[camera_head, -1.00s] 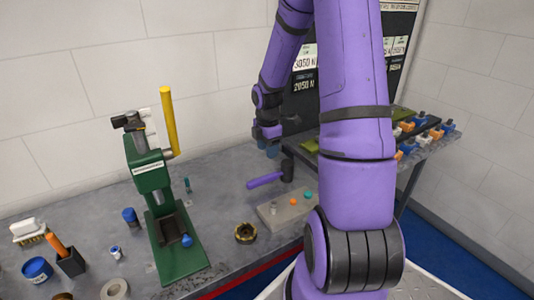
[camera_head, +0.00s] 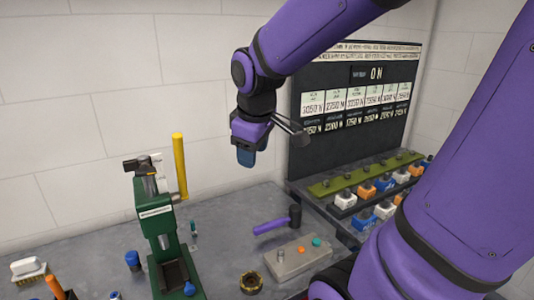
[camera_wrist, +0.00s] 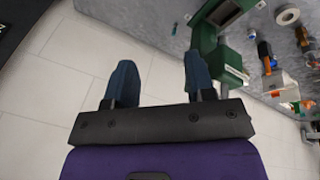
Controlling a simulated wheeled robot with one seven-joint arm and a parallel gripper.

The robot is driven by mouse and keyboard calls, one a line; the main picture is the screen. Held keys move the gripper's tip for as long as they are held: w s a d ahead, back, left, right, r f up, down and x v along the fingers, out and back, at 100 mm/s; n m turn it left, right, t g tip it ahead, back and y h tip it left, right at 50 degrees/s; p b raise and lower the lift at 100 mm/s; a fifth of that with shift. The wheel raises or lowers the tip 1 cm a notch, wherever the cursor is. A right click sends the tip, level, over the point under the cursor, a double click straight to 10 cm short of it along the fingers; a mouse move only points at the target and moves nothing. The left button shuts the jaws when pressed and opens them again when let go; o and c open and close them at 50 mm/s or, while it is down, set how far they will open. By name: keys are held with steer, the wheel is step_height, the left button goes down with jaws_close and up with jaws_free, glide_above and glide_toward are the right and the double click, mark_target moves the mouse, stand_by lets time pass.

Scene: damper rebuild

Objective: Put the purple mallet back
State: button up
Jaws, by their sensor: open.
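The purple mallet (camera_head: 272,226) lies on the grey workbench, its purple handle pointing left and its dark head (camera_head: 295,216) at the right end. It lies behind a grey block with coloured knobs. My gripper (camera_head: 246,157) is raised above the bench, up and to the left of the mallet, in front of the wall. In the wrist view my gripper's two blue fingers (camera_wrist: 160,80) are spread apart with nothing between them. The mallet does not show in the wrist view.
The grey block (camera_head: 296,258) and a brass ring (camera_head: 251,283) lie in front. A rack of orange, blue and white parts (camera_head: 375,187) stands right, below a dark board (camera_head: 357,95).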

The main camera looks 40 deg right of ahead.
steer(key=s+a+r+m+t, duration=0.1)
steer(key=s+a+r+m, duration=0.1)
steer(key=s, duration=0.3)
steer(key=s+a+r+m+t+y, duration=0.1)
steer(key=s+a+r+m, duration=0.1)
steer(key=s, duration=0.3)
steer(key=shift+s+a+r+m+y, duration=0.15)
steer(key=shift+s+a+m+y, duration=0.15)
steer(key=shift+a+m, duration=0.35)
steer(key=shift+w+a, duration=0.1)
